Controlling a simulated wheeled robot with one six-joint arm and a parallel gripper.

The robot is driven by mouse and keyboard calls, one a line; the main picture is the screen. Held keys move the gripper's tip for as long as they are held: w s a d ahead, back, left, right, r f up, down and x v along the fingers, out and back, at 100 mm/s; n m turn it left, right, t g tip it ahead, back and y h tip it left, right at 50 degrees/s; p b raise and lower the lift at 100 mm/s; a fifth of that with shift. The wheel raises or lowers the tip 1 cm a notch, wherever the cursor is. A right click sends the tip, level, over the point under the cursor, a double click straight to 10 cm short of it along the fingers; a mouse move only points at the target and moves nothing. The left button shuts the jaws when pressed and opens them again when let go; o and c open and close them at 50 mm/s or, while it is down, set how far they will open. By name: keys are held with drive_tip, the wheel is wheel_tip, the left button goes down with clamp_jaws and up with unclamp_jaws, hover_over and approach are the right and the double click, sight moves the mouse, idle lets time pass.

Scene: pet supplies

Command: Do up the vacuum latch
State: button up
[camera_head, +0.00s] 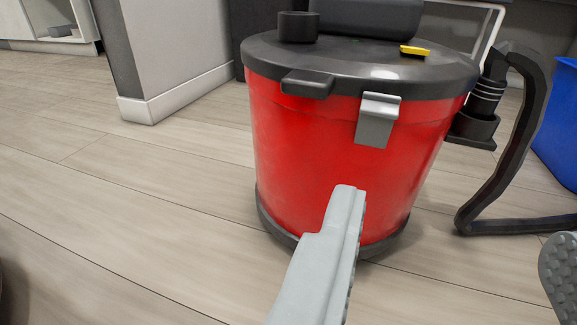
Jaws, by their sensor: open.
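The vacuum (325,150) stands upright on the floor, with a red drum and a dark grey lid (345,65). Its light grey latch (377,120) is on the front, to the right of the lid's front lip. The latch's top is at the lid rim and its plate hangs down over the red wall. I cannot tell whether it is fastened. My gripper (457,222) is open and empty, its fingers wide apart. One finger is below the latch in the picture, the other at the right edge. Both look nearer to the camera than the drum, with no contact visible.
A black hose (512,150) curves down to the floor right of the drum. A blue bin (559,125) stands at the right edge. A grey wall corner (185,50) with white skirting is behind left. The wooden floor left of the drum is clear.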

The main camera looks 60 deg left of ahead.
wheel_tip(320, 180, down, 2)
drive_tip(key=s, duration=0.2)
approach(380, 113)
drive_tip(key=shift+y, duration=0.4)
drive_tip(key=x, duration=0.8)
drive_tip(key=shift+w+f, duration=0.2)
drive_tip(key=shift+f, duration=0.15)
drive_tip(key=c, duration=1)
drive_tip(key=shift+r, duration=0.1)
